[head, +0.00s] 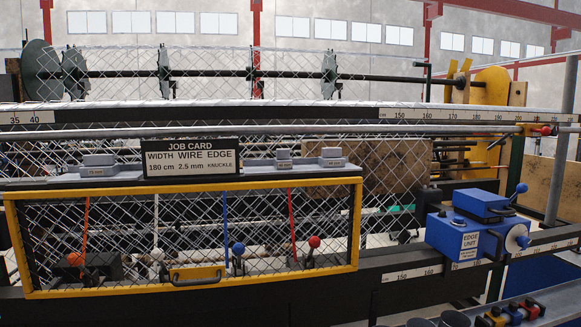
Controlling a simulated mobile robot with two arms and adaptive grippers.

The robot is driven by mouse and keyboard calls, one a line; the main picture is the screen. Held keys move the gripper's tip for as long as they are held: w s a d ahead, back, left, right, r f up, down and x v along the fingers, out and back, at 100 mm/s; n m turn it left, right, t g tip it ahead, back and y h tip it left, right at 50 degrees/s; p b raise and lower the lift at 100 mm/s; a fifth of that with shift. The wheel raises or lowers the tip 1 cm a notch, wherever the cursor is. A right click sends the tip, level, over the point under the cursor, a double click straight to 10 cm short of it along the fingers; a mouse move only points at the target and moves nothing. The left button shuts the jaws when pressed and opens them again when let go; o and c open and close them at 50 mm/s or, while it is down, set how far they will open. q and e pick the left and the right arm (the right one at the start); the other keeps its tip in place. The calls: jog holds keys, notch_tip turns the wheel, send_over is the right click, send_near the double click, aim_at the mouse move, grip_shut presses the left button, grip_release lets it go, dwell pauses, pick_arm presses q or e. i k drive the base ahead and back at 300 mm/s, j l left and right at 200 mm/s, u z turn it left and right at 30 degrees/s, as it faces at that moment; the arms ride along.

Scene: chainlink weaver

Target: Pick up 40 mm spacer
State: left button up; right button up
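Several grey spacer blocks sit on the narrow grey shelf (210,181) above the yellow-framed guard. One spacer (98,160) is at the left of the shelf, left of the job card. Two more spacers, a middle one (284,156) and a right one (331,153), stand close together right of the card. Each has a small label on its front, too small to read surely, so I cannot tell which is the 40 mm one. Neither of my grippers is in view.
The job card (191,158) stands upright between the spacers. Below is the yellow-framed mesh guard (190,187) with levers behind it. A blue edge unit (465,235) is at the right. A long rail (300,131) runs behind the shelf.

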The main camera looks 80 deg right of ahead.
aim_at(282, 161)
jog(key=z, duration=2.4)
